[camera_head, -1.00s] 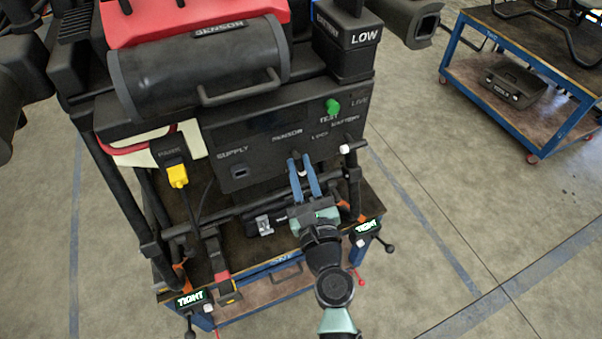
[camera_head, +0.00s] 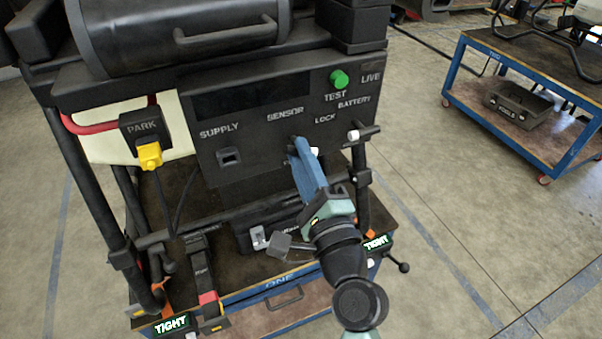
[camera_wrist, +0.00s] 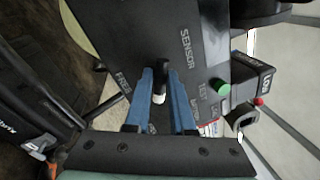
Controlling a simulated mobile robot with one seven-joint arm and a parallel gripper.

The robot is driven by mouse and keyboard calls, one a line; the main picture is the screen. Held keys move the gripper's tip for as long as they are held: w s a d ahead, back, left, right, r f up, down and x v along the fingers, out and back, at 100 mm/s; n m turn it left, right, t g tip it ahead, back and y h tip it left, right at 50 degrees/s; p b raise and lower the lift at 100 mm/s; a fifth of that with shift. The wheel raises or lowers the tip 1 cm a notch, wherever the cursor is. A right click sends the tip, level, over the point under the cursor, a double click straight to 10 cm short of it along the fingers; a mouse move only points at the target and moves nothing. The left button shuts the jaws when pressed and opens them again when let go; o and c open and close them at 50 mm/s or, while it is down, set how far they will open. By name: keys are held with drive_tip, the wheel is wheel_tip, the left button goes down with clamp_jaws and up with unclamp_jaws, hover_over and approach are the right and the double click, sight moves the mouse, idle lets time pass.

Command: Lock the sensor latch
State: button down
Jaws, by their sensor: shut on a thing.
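The sensor latch is a short black lever with a white end (camera_head: 315,151), below the SENSOR label on the drone's black front panel (camera_head: 258,150). The LOCK label is just right of it. My gripper (camera_head: 297,142) is at the panel, its blue fingers shut on the latch. The white end shows just right of the fingers in the head view. In the wrist view, the latch (camera_wrist: 160,98) stands between the two fingers of my gripper (camera_wrist: 160,76), with FREE lettering to the left. My fingers hide part of the latch in the head view.
A similar white-tipped battery latch (camera_head: 354,135) is close on the right, with a green TEST button (camera_head: 339,79) above it. A yellow plug (camera_head: 150,156) hangs at PARK on the left. Frame bars and TIGHT clamps (camera_head: 172,323) stand below. A blue cart (camera_head: 455,75) is at right.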

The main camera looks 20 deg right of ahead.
drive_tip(key=n+y+b, duration=0.1)
drive_tip(key=n+b, duration=0.4)
drive_tip(key=shift+f+n+y, duration=0.2)
drive_tip(key=shift+n+y, duration=0.1)
drive_tip(key=shift+y, duration=0.1)
drive_tip(key=shift+r, duration=0.1)
drive_tip(key=c, duration=0.8)
unclamp_jaws()
